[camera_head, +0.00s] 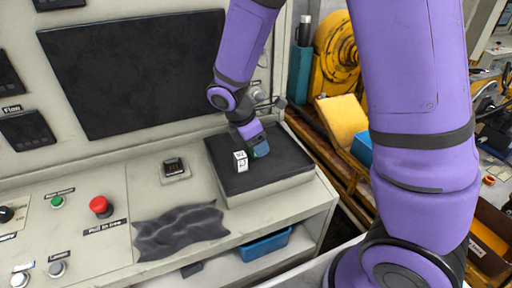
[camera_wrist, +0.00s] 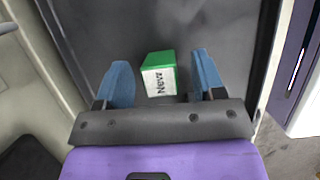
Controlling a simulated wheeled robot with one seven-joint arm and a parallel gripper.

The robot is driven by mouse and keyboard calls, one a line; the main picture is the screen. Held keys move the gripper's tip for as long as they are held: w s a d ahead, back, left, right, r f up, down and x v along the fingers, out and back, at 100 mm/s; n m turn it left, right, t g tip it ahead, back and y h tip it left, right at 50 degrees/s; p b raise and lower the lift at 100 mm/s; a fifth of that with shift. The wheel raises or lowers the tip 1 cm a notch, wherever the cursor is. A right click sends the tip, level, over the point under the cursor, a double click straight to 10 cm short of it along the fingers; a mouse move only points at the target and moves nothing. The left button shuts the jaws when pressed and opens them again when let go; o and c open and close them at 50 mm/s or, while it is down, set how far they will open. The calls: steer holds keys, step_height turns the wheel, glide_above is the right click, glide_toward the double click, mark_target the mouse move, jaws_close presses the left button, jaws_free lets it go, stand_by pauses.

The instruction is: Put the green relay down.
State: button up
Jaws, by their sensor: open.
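The green relay (camera_wrist: 159,73) is a small block with a green top and a white side labelled "New". In the wrist view it lies between the two blue fingers of my gripper (camera_wrist: 162,88), with a gap on each side. The fingers are open and not closed on it. In the head view the relay's white marked face (camera_head: 240,161) shows on the black-topped pad (camera_head: 222,153), just left of my gripper (camera_head: 256,152). My gripper is low over the pad, and its fingers partly hide the relay's far side.
Left of the pad, the console has a small dark socket-like part (camera_head: 174,168), a red button (camera_head: 100,206) and a crumpled dark cloth (camera_head: 180,231). A large dark screen (camera_head: 140,70) stands behind. A blue bin (camera_head: 265,245) is below. Most of the pad's top is bare.

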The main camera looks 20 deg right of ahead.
steer(key=shift+c, duration=0.4)
steer(key=c, duration=1)
steer(key=shift+r, duration=0.15)
